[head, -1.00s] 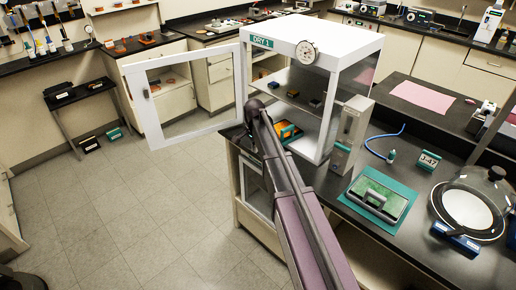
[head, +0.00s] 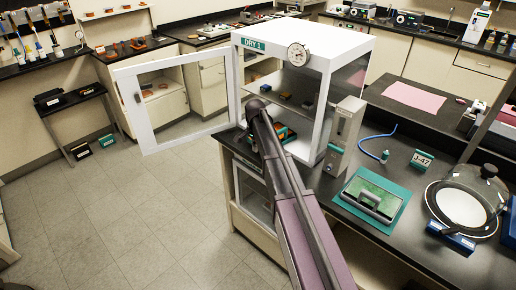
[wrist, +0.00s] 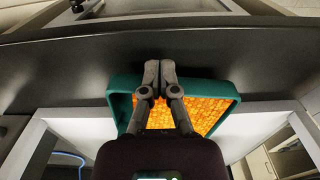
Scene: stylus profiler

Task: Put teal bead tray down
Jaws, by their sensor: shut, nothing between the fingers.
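The teal bead tray (wrist: 121,101), filled with orange beads (wrist: 207,112), shows in the wrist view below my gripper (wrist: 158,74). My gripper's fingers are shut together with nothing between them, and they cover part of the tray. In the head view a part of the tray (head: 291,136) shows beside my arm, at the front of the white cabinet marked DRY 1 (head: 330,42). My gripper is hidden behind my arm there. I cannot tell whether the fingers touch the tray.
The cabinet's glazed door (head: 140,112) stands open to the left. Small boxes (head: 285,96) sit on a shelf inside. A grey upright unit (head: 343,135), a green device on a teal mat (head: 400,190) and a round glass-covered plate (head: 462,207) stand right on the black bench.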

